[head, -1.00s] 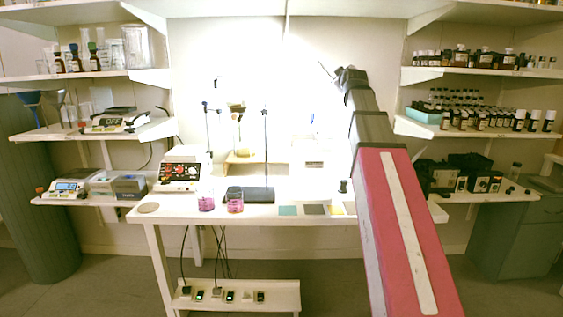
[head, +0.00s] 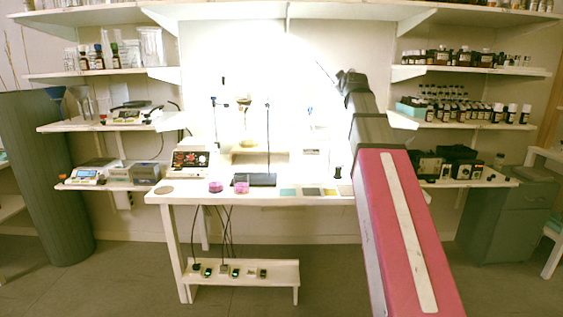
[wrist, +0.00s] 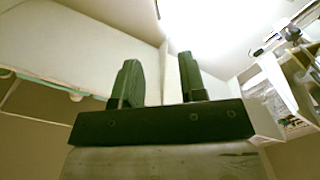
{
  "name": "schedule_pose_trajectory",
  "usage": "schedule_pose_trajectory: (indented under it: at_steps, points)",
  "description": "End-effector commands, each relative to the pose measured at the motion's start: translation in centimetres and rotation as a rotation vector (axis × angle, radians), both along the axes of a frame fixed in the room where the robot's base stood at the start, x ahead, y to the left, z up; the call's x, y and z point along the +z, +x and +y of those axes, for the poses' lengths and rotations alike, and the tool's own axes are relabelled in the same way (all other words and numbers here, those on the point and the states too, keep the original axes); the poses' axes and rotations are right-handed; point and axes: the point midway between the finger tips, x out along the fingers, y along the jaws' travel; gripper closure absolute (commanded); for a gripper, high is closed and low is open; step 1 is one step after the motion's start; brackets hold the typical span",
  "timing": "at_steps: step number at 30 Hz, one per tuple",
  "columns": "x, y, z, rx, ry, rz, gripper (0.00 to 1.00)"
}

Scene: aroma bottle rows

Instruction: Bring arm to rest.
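My arm, pink and grey, reaches up and forward on the right side of the head view. My gripper (wrist: 157,82) shows in the wrist view with its two dark fingers apart and nothing between them. It points up toward the ceiling and shelf undersides. In the head view the arm's end (head: 350,82) stands in front of the bright back wall, between the shelf groups; the fingers cannot be made out there.
Bottle shelves (head: 470,73) stand right, more shelves (head: 110,74) left. A grey cabinet (head: 510,215) is right. Floor in front is clear.

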Motion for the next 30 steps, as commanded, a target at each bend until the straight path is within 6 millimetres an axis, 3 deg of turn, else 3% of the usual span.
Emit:
schedule_pose_trajectory:
  at_steps: [8,14,17,23,30]
  points:
    - [-4.9,0.2,0.3,0.003,0.041,0.087,0.62]
    - [-10.3,0.1,0.7,-0.001,0.09,0.186,0.62]
    - [-14.2,-0.2,1.0,-0.005,0.124,0.257,0.62]
    - [-24.4,-1.8,1.6,-0.033,0.213,0.45,0.62]
    - [-35.9,-5.5,2.4,-0.095,0.318,0.685,0.62]
